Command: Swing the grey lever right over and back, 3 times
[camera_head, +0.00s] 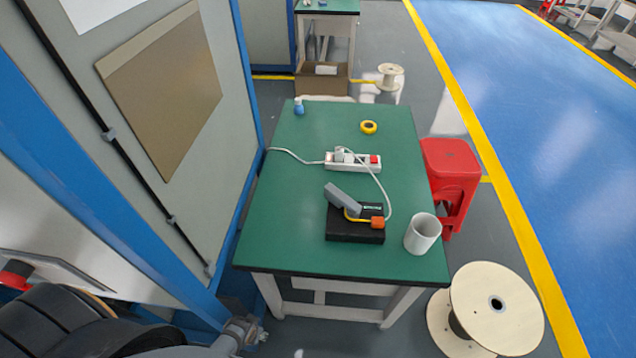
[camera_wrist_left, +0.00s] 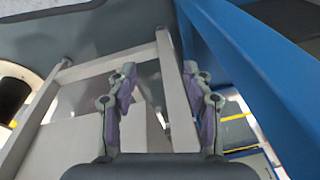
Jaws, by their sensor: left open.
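The grey lever (camera_head: 343,199) is on a small black device (camera_head: 355,229) near the front of the green table (camera_head: 290,215). It stands tilted up toward the left. An orange block (camera_head: 377,222) and a yellow piece lie beside its lower end. My left gripper (camera_head: 245,331) is low, in front of the table's front left corner, well apart from the lever. In the left wrist view my left gripper (camera_wrist_left: 163,90) is open, with nothing between its fingers. My right gripper is in neither view.
A white cup (camera_head: 422,233) stands right of the device. A power strip (camera_head: 352,161) with a white cable, yellow tape (camera_head: 368,127) and a blue bottle (camera_head: 299,107) are farther back. A red stool (camera_head: 449,175) and a large spool (camera_head: 485,310) stand at the right. A blue-framed panel borders the left.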

